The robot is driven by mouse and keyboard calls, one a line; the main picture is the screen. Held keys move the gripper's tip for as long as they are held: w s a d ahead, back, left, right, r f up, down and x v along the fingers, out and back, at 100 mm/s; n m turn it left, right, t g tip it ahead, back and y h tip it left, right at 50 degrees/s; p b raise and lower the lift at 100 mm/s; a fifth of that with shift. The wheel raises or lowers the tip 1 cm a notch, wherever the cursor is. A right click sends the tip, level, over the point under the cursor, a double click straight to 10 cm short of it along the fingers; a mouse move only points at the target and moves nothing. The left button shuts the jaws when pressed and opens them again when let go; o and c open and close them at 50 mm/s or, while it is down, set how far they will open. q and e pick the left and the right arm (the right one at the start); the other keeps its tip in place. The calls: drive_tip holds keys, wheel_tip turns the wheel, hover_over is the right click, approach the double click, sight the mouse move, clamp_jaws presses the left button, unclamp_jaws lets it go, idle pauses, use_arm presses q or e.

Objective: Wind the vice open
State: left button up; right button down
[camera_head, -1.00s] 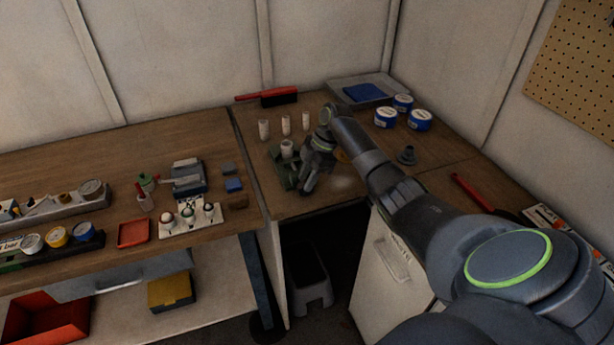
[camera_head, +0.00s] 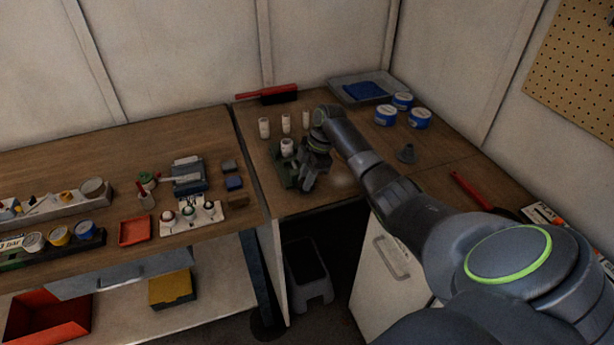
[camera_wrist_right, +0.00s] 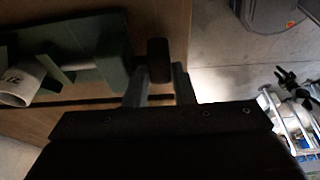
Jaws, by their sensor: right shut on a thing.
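The green vice (camera_head: 279,167) stands near the front edge of the right-hand bench, partly hidden by my right gripper. A white cylinder (camera_head: 287,147) stands upright at the vice. In the right wrist view the green vice body (camera_wrist_right: 112,50) is at the left, with the white cylinder (camera_wrist_right: 20,86) beside its jaw. My right gripper (camera_head: 308,183) is at the vice's right side. Its two fingers (camera_wrist_right: 158,75) close around a dark handle knob (camera_wrist_right: 158,55) in the right wrist view. My left gripper is not in view.
Several white cylinders (camera_head: 264,127) stand behind the vice. A red-handled brush (camera_head: 278,95), a grey tray (camera_head: 340,88) and blue-white tubs (camera_head: 386,116) are farther back. A gap separates the benches in front.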

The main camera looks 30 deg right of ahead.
drive_tip(key=shift+w+a+r+h+p, duration=0.15)
drive_tip(key=shift+a+h+p, duration=0.3)
drive_tip(key=shift+h+p, duration=0.5)
drive_tip(key=h, duration=0.1)
drive_tip(key=g+h+p, duration=0.1)
drive_tip(key=h, duration=0.1)
drive_tip(key=shift+a, duration=0.35)
drive_tip(key=shift+w+a+f+g+h+p, duration=0.15)
drive_tip(key=shift+h+p, duration=0.15)
drive_tip(key=shift+h, duration=0.25)
drive_tip(key=shift+s+a+f+g+h+p, duration=0.15)
drive_tip(key=shift+h+p, duration=0.1)
drive_tip(key=shift+h, duration=0.25)
drive_tip(key=shift+w+f+h, duration=0.15)
drive_tip(key=shift+f+h, duration=0.05)
drive_tip(key=shift+h, duration=0.6)
drive_tip(key=c, duration=1.5)
unclamp_jaws()
drive_tip(key=shift+a, duration=0.1)
